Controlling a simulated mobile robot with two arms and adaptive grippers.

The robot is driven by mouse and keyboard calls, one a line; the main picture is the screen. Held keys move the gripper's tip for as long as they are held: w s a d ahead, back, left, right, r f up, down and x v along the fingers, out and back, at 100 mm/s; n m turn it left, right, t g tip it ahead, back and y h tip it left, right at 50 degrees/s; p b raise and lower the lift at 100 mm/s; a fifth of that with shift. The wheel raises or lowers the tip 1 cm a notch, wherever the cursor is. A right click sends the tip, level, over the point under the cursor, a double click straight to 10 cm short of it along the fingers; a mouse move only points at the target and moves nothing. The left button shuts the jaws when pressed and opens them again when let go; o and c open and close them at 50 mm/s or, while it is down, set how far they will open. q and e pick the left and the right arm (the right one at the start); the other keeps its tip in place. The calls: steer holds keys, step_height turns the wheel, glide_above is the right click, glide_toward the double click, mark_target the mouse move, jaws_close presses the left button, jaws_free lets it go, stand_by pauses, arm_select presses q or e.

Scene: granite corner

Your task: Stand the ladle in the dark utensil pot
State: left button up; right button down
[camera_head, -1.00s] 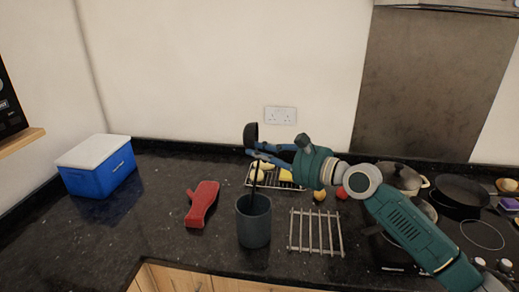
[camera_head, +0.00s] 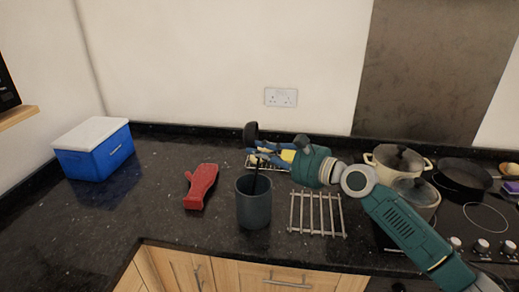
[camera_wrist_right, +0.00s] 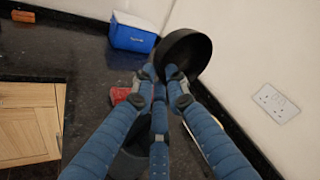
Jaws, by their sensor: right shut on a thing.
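The dark utensil pot (camera_head: 254,208) stands upright on the black counter, near its front edge. The ladle has a black bowl (camera_head: 250,133) at the top and a thin dark handle (camera_head: 255,182) running down into the pot's mouth. It is near upright, bowl up; its lower end is hidden inside the pot. My right gripper (camera_head: 258,151) is shut on the ladle just below the bowl, above the pot. In the right wrist view the ladle bowl (camera_wrist_right: 187,50) shows beyond my blue fingers (camera_wrist_right: 160,82). My left gripper is not in view.
A red mitt-like item (camera_head: 201,187) lies left of the pot, and a silver trivet (camera_head: 318,226) lies right. A blue cool box (camera_head: 95,155) stands far left. A wire rack (camera_head: 253,163) is partly hidden behind my gripper. Pots (camera_head: 397,160) and a pan (camera_head: 463,175) are on the right.

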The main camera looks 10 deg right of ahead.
steer(key=c, duration=1.7)
jaws_free()
steer(key=shift+o, duration=0.2)
steer(key=f+v, duration=0.1)
steer(key=v, duration=1.1)
steer(key=shift+r, duration=0.45)
